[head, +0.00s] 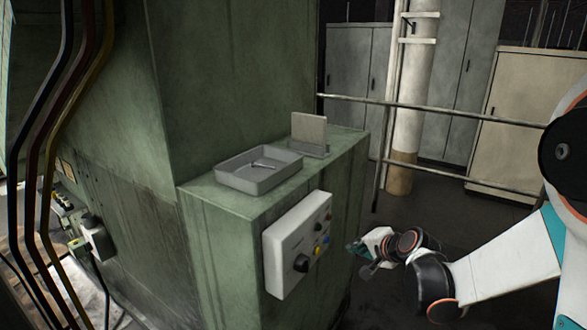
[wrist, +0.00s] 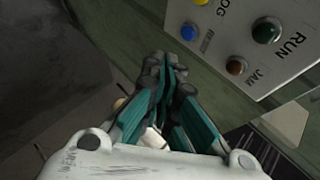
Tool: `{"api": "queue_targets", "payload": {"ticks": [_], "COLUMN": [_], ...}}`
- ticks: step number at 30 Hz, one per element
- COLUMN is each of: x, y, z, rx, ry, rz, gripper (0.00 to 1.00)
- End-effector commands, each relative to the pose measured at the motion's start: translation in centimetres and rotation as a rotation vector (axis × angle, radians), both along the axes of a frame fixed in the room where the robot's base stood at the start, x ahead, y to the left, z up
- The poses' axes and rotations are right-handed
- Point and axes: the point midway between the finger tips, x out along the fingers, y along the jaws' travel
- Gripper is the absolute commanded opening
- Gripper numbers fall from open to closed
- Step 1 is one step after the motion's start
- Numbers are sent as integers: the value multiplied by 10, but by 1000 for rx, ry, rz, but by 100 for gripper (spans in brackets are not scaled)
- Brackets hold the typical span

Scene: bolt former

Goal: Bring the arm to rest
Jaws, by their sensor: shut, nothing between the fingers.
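My gripper (head: 357,252) hangs in the air just right of the white control panel (head: 290,250), in front of the green machine's side. In the wrist view my gripper (wrist: 170,72) has its teal and grey fingers closed together with nothing visible between them. My white and black arm (head: 500,268) reaches in from the right of the head view, bent at its joints. The control panel (wrist: 240,35) shows close beyond the fingertips, with a blue button (wrist: 188,32), a green RUN button (wrist: 267,31) and a brown JAM button (wrist: 236,67). Fingers and panel look apart.
A grey tray (head: 232,178) with a small metal piece (head: 263,165) inside sits on the green machine ledge. A grey upright plate (head: 309,130) stands behind it. Metal railings (head: 460,112), a pole (head: 408,120) and cabinets (head: 530,110) are behind. Dark floor lies open below the arm.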

Motion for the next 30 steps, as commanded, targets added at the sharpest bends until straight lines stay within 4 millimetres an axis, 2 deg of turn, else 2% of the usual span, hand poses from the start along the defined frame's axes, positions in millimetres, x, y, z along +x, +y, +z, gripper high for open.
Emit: {"api": "queue_targets", "payload": {"ticks": [1,6,15,23,30], "x": [-12,-49,-124,-195,-259], "y": [4,13,22,23,17], "z": [11,40,77,92,93], "rx": [-37,-176,-418,-621,-802], "ry": [4,18,44,70,96], "rz": [24,109,262,398,521], "gripper": [0,0,0,0,0]}}
